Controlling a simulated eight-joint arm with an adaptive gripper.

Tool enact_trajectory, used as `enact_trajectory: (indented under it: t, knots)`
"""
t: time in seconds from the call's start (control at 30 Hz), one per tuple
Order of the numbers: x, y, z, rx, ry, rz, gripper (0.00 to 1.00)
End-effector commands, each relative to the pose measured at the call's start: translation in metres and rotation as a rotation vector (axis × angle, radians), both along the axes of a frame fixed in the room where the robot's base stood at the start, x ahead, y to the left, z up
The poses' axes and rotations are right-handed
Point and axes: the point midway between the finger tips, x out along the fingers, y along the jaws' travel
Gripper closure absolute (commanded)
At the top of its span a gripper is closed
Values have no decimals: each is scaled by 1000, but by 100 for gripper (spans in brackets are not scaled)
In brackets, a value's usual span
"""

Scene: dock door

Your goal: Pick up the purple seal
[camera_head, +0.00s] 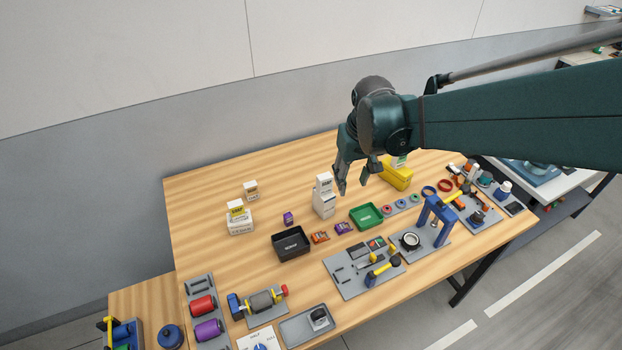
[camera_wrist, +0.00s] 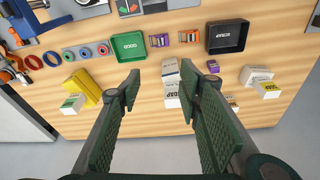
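My gripper (camera_head: 352,187) is open and empty, high above the back of the wooden table. In the wrist view its two fingers (camera_wrist: 160,88) are wide apart, with bare wood and part of a white box between them. The strip is right of the green tray (camera_head: 378,224). A small purple box (camera_head: 288,218) stands left of the white box (camera_head: 324,197); it also shows in the wrist view (camera_wrist: 213,66).
A purple cylinder (camera_head: 208,330) lies at the front left.

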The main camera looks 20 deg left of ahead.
Motion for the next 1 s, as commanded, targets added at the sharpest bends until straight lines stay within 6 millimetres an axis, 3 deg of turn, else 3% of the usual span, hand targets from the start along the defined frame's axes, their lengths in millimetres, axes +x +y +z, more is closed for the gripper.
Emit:
enact_trajectory:
  t: [0.33,0.7,1.0]
  knots:
    - [7,74,-51,-37,56,98,65]
    - [2,149,-113,-80,113,200,65]
    - [-8,195,-156,-110,147,262,65]
